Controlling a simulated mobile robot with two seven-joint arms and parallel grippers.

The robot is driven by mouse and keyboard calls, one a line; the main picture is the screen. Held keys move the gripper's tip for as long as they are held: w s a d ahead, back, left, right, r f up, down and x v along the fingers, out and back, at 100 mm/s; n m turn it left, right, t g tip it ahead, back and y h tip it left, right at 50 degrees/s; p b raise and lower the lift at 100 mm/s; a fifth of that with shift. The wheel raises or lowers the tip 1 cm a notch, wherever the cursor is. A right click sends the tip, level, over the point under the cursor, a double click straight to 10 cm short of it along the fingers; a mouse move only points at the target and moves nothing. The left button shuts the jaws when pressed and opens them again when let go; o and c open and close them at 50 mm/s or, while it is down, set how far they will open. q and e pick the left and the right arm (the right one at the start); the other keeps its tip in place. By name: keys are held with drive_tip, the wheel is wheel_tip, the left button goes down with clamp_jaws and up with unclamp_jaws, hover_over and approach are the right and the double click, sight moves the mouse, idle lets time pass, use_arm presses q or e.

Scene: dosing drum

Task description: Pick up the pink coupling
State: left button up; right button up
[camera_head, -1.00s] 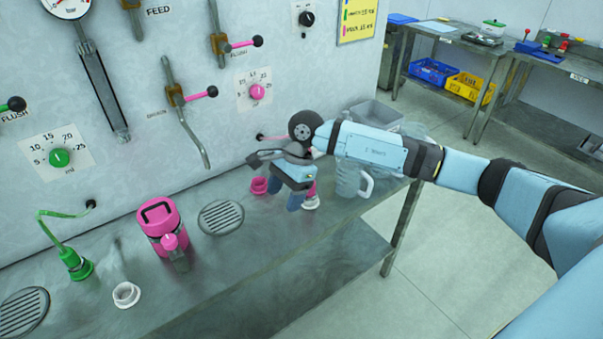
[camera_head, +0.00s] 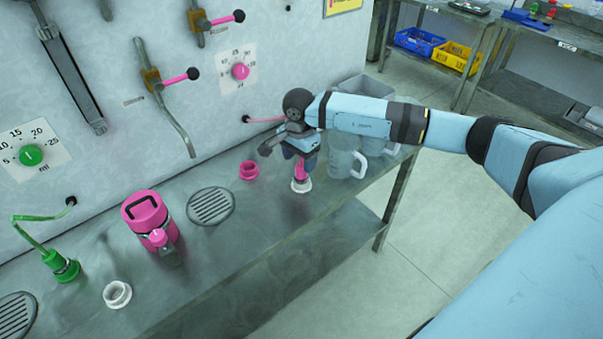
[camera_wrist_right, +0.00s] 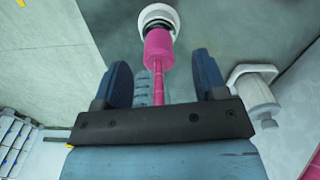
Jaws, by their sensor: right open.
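The pink coupling (camera_head: 300,171) stands upright in a white ring (camera_head: 301,186) on the steel bench in the head view. In the right wrist view the coupling (camera_wrist_right: 158,50) sits in the white ring (camera_wrist_right: 159,15), with a thin pink hose running from it back between my fingers. My right gripper (camera_head: 300,154) is just above the coupling. In the wrist view my right gripper (camera_wrist_right: 163,78) is open, with one finger on each side of the hose and the coupling just beyond the fingertips. My left gripper is out of view.
Clear jugs (camera_head: 345,158) stand close to the right of my gripper. A pink ring (camera_head: 249,170) and a round drain grate (camera_head: 211,206) lie to its left. A pink canister (camera_head: 147,217), a white ring (camera_head: 117,294) and a green coupling (camera_head: 63,266) are further left. The wall panel rises behind.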

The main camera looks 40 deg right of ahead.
sight(301, 165)
drive_tip(key=f, duration=0.2)
drive_tip(key=f+p, duration=0.1)
drive_tip(key=f, duration=0.1)
drive_tip(key=shift+d+f, duration=0.2)
drive_tip(key=shift+f, duration=0.2)
drive_tip(key=c, duration=1.1)
drive_tip(key=shift+o, duration=0.2)
wheel_tip(301, 165, up, 20)
drive_tip(key=b, duration=0.2)
